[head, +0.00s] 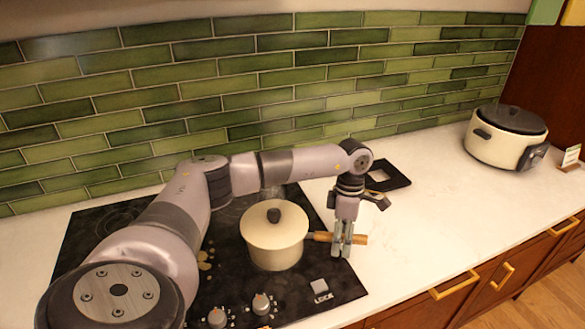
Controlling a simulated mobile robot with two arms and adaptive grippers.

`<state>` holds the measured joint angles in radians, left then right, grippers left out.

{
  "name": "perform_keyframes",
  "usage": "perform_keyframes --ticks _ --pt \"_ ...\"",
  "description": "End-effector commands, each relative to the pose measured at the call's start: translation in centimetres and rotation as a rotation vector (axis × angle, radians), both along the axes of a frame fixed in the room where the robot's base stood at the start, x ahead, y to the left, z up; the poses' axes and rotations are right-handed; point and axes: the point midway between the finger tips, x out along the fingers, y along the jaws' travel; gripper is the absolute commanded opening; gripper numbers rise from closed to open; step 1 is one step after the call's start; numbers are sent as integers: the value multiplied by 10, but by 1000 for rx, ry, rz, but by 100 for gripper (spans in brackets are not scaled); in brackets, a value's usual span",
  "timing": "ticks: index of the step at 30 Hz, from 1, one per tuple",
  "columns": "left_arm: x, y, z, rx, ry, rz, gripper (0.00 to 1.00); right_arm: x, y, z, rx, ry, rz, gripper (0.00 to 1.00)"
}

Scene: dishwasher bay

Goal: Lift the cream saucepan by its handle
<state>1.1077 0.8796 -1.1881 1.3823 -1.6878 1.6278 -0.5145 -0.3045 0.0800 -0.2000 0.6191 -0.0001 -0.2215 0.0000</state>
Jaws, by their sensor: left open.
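The cream saucepan (273,245) stands upright on the black cooktop, with a cream lid and a dark knob on top. Its wooden handle (358,239) points right, past the cooktop's edge and over the white counter. My left gripper (342,250) points down at the handle, with its fingers in front of and around the handle's middle. The gripper is open. Part of the handle is hidden behind the fingers, and I cannot tell whether they touch it. My right gripper is not in view.
The black cooktop (225,295) has knobs along its front. A dark square frame (387,175) lies on the counter behind the gripper. A cream slow cooker (496,147) stands at the far right. The white counter (440,215) between is clear. Green tiles line the back.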

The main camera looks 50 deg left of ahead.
Motion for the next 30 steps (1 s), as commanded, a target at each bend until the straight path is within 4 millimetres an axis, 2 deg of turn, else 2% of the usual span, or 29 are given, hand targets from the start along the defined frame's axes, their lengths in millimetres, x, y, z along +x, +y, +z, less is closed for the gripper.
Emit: perform_keyframes --ticks 3,23,30 --pt "0 0 0 0 0 0 44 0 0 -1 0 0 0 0" --pt "0 0 0 -1 1 0 0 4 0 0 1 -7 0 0" --pt "0 0 0 -1 1 0 0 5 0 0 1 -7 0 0"
